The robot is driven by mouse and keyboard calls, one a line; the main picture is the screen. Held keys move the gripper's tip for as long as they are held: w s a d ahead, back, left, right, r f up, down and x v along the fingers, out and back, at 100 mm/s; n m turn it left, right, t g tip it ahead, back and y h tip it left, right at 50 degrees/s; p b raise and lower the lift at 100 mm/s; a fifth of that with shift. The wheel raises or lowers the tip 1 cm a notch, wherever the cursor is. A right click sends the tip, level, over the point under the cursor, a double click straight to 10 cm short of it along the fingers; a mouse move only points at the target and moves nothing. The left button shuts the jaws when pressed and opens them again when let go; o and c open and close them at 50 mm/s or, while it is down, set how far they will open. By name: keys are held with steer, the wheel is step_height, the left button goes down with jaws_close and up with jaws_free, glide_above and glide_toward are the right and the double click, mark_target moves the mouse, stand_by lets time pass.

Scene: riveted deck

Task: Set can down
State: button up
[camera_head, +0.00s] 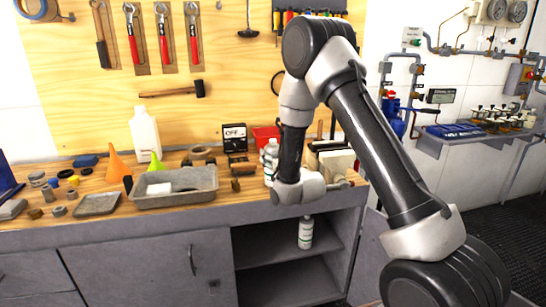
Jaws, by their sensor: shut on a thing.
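A white can (305,232) with a green-marked label stands upright on the upper shelf of the open cabinet, below my wrist. Another white, bottle-like container with a green label (269,161) shows at the left edge of my forearm, at bench height, partly hidden. I cannot tell what it rests on. My arm reaches over the bench front and its wrist hangs just at the bench edge. The fingers of my gripper are hidden behind the wrist, so their hold does not show.
Tools hang on the board behind. A beige block (336,162) stands right of my forearm. The lower shelf (290,284) looks empty.

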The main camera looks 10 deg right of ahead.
steer(key=shift+f, duration=0.1)
steer(key=o, duration=1.3)
steer(key=shift+c, duration=0.2)
steer(key=s+d, duration=0.1)
steer(key=s, duration=0.6)
steer(key=s+d+r+m+g+h, duration=0.1)
steer(key=s+d+r+g+h, duration=0.1)
steer(key=s+d+r+g, duration=0.7)
steer(key=s+d+r, duration=0.1)
steer(key=s, duration=0.7)
steer(key=s+d+r+g+h, duration=0.1)
steer(key=s+d+r+g, duration=0.1)
steer(key=s, duration=0.8)
steer(key=s+d+r+m+g, duration=0.1)
steer(key=s+d+r+g, duration=0.1)
steer(key=s, duration=0.8)
steer(key=shift+r, duration=0.6)
